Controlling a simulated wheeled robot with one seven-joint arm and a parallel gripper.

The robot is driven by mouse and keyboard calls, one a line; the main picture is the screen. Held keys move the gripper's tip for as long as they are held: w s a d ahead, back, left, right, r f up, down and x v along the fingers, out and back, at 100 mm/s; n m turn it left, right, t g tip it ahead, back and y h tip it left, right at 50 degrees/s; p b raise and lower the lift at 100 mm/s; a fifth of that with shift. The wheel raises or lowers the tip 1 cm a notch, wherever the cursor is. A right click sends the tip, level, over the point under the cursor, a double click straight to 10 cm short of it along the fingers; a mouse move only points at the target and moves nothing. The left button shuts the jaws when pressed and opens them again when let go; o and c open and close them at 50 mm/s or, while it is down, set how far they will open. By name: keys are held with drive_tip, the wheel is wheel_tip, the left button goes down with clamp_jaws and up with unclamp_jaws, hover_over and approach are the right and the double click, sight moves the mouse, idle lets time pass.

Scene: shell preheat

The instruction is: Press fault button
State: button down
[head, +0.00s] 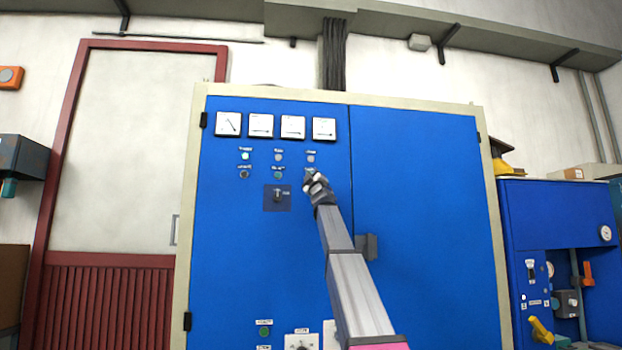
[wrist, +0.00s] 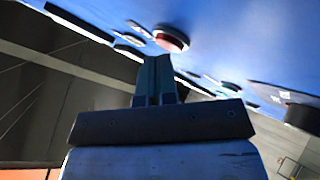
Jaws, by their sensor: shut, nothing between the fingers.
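The blue cabinet (head: 425,200) stands in front of me, with a row of lamps above a row of buttons on its left door. My gripper (head: 313,178) is raised at the right end of the button row and covers what is there. In the wrist view my gripper (wrist: 155,62) is shut and empty. A round red button (wrist: 172,38) with a pale rim sits on the blue panel just past the fingertips. I cannot tell whether they touch. Its label is not readable, so I cannot confirm that it is the fault button.
A lit greenish lamp (head: 245,156) is at the upper left. A rotary switch (head: 278,196) sits left of my gripper, and several gauges (head: 261,126) are above. The door handle (head: 367,247) sticks out at the lower right. The right door's face is clear.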

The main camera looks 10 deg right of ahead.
drive_tip(key=shift+w, duration=0.25)
idle(0.6)
drive_tip(key=shift+s, duration=0.85)
drive_tip(key=s, duration=0.5)
idle(1.0)
